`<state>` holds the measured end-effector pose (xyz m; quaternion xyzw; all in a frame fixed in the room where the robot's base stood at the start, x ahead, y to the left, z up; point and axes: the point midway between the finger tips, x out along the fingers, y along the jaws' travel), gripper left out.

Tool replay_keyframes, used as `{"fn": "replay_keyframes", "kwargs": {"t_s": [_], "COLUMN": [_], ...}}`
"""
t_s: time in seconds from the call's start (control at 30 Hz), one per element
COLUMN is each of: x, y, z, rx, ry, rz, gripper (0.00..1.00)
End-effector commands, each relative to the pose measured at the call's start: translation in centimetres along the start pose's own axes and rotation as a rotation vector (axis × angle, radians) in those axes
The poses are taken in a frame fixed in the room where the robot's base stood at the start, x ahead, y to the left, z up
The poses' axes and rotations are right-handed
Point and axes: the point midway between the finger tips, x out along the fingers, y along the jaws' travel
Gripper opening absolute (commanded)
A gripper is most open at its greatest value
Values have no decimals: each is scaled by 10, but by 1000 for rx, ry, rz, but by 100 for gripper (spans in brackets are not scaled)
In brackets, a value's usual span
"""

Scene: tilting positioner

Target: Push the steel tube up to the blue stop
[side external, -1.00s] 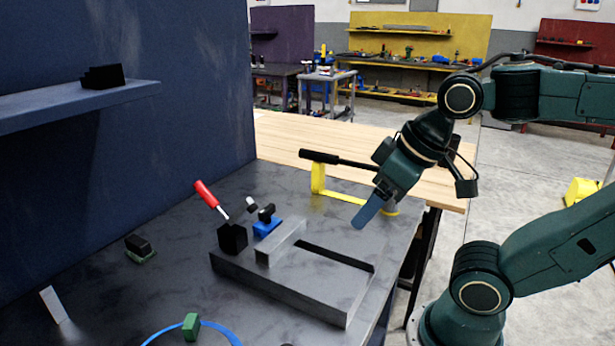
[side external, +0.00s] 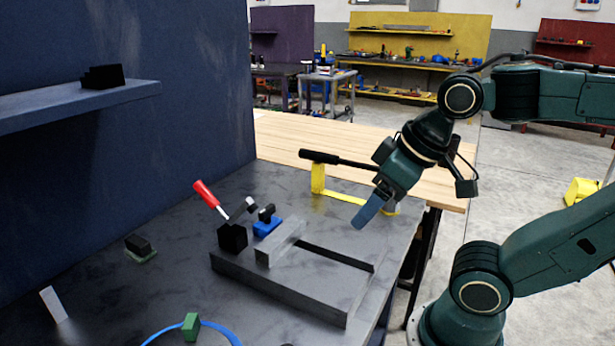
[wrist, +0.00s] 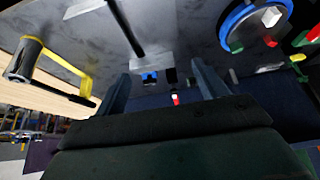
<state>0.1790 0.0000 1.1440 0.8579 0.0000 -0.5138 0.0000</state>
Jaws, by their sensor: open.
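A pale grey straight bar (side external: 280,241), which looks like the steel tube, lies on the dark fixture on the bench. Its end also shows in the wrist view (wrist: 150,61). The blue stop (side external: 267,227), with a black knob on top, sits close behind the bar; whether they touch I cannot tell. It also shows in the wrist view (wrist: 150,77). My gripper (side external: 362,224) hangs above the right end of the fixture, apart from the bar. In the wrist view its two fingers (wrist: 163,82) are spread with nothing between them.
The dark fixture (side external: 285,288) has a black strip along it. A black block (side external: 232,238) and a red-handled tool (side external: 206,193) stand left of the stop. A yellow clamp-like piece (side external: 319,180) with a black handle lies behind my gripper. A blue ring (side external: 218,328) lies in front.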

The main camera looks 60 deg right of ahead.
Motion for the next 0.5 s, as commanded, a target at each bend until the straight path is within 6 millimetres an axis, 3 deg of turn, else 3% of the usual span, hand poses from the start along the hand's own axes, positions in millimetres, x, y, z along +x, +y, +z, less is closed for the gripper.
{"fn": "replay_keyframes", "kwargs": {"t_s": [0.13,0.17,0.5], "x": [0,0,5], "y": [0,0,3], "z": [0,0,-10], "rx": [0,0,-1], "ry": [0,0,-42], "rz": [0,0,6], "gripper": [72,68,1]}}
